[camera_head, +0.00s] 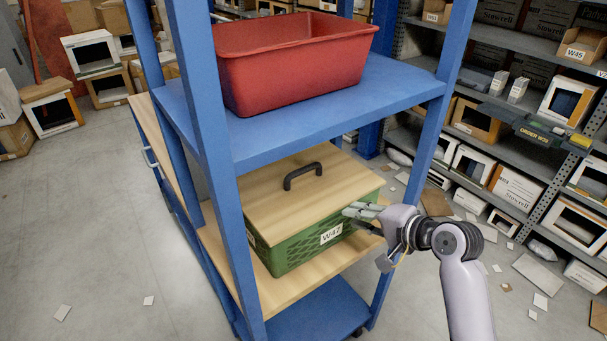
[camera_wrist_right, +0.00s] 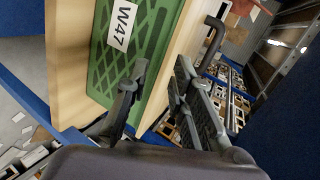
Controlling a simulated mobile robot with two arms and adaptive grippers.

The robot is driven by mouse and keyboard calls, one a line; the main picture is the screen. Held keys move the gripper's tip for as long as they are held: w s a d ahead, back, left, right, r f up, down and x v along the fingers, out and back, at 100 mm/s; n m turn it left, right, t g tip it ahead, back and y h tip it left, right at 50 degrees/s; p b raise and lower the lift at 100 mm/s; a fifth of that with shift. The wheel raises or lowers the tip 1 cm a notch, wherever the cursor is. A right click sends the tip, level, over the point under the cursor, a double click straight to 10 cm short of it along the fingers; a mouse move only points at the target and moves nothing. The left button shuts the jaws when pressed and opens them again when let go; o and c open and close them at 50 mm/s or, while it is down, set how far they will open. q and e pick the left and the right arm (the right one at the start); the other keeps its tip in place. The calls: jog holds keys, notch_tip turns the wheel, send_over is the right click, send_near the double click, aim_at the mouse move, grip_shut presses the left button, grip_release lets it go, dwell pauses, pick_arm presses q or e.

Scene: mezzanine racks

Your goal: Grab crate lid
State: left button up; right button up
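The crate lid (camera_head: 265,208) is a pale wooden board with a black arched handle (camera_head: 302,174), lying on a green crate (camera_head: 290,250) labelled W47. In the right wrist view, the lid (camera_wrist_right: 176,62) and handle (camera_wrist_right: 212,42) show beside the green crate wall (camera_wrist_right: 150,30). My right gripper (camera_head: 360,212) is at the crate's front right corner, by the lid's edge. Its fingers (camera_wrist_right: 160,68) are apart, one over the green wall, the other on the lid's top side, with the lid edge between them. I cannot tell whether they touch it. My left gripper is out of view.
The crate stands on a wooden lower shelf (camera_head: 275,291) of a blue rack (camera_head: 217,170). A red bin (camera_head: 295,70) sits on the shelf above, and blue posts flank the crate. Grey shelving (camera_head: 540,130) with boxes stands at right. Floor at left is mostly clear.

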jog(key=m+y, duration=0.1)
jog(key=y, duration=0.1)
send_near(306, 172)
jog(key=shift+t, duration=0.4)
jog(key=p+x, duration=0.2)
jog(key=x, duration=0.2)
jog(key=shift+a+f, duration=0.15)
jog(key=shift+a, duration=0.1)
jog(key=shift+w+a+f+p, duration=0.25)
jog(key=shift+w+a+p, duration=0.05)
jog(key=shift+w, duration=0.1)
jog(key=shift+w+a, duration=0.3)
jog(key=shift+a, duration=0.05)
jog(key=shift+p+x, duration=0.8)
jog(key=shift+x, duration=1.5)
jog(key=shift+f, duration=0.1)
jog(key=shift+s, duration=0.1)
jog(key=shift+c, duration=0.3)
grip_shut()
